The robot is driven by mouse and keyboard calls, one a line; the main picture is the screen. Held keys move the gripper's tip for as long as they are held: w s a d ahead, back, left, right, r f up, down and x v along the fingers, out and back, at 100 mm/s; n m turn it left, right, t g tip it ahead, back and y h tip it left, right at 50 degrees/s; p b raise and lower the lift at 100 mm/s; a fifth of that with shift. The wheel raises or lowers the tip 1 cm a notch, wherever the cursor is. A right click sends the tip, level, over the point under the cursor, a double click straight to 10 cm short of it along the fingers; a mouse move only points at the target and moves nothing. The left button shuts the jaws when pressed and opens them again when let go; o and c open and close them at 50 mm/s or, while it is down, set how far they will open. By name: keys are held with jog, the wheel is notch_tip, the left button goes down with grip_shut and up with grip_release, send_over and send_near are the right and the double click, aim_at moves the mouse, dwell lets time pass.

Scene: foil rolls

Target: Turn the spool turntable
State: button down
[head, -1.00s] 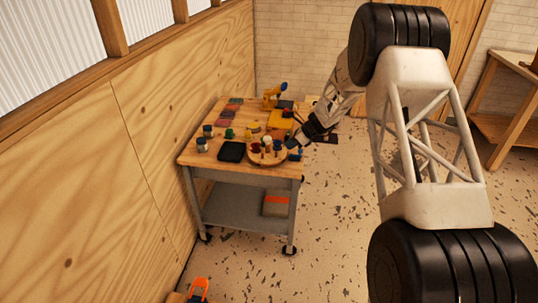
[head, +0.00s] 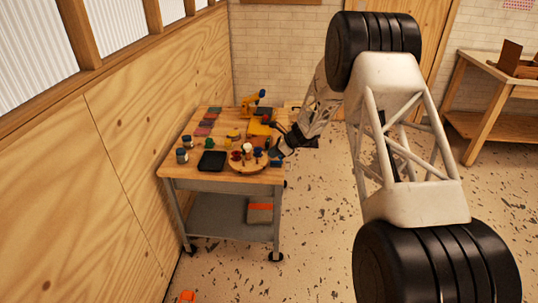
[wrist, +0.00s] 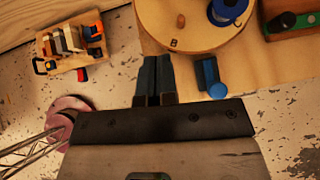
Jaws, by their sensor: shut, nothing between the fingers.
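The spool turntable (head: 249,165) is a round wooden disc near the front right corner of the cart top, with several coloured spools on it. In the wrist view its rim (wrist: 165,30) fills the top middle, with a blue spool (wrist: 228,10) on it. My gripper (head: 276,152) is at the turntable's right side in the head view. In the wrist view its dark fingers (wrist: 156,62) are shut and empty, with their tips close to the rim. I cannot tell whether they touch it.
A yellow piece (head: 260,128) and coloured swatches (head: 206,124) lie farther back. A wooden wall (head: 120,150) borders the left. Open floor (head: 320,220) lies to the right.

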send_near(237, 163)
jog(key=d+f, duration=0.1)
jog(key=s+d+f, duration=0.2)
jog(key=shift+d, duration=0.3)
jog(key=a, duration=0.3)
jog(key=shift+w+f, duration=0.2)
jog(key=shift+a, duration=0.7)
jog(key=shift+a+m+t, duration=0.35)
jog(key=shift+m+t, duration=0.25)
jog(key=shift+m, duration=0.1)
jog(key=shift+s+a+m+t, duration=0.1)
jog(key=shift+a+m+t, duration=0.2)
jog(key=shift+m+t, duration=0.25)
jog(key=shift+a+m+t+h, duration=0.45)
jog(key=shift+a+m+t, duration=0.15)
jog(key=shift+m, duration=0.4)
jog(key=shift+a+m+t+h, duration=0.45)
jog(key=shift+m+t, duration=0.2)
jog(key=shift+m, duration=0.3)
jog(key=shift+a, duration=0.1)
jog(key=shift+w+a, duration=0.25)
jog(key=shift+s+d, duration=0.1)
jog(key=shift+d, duration=0.05)
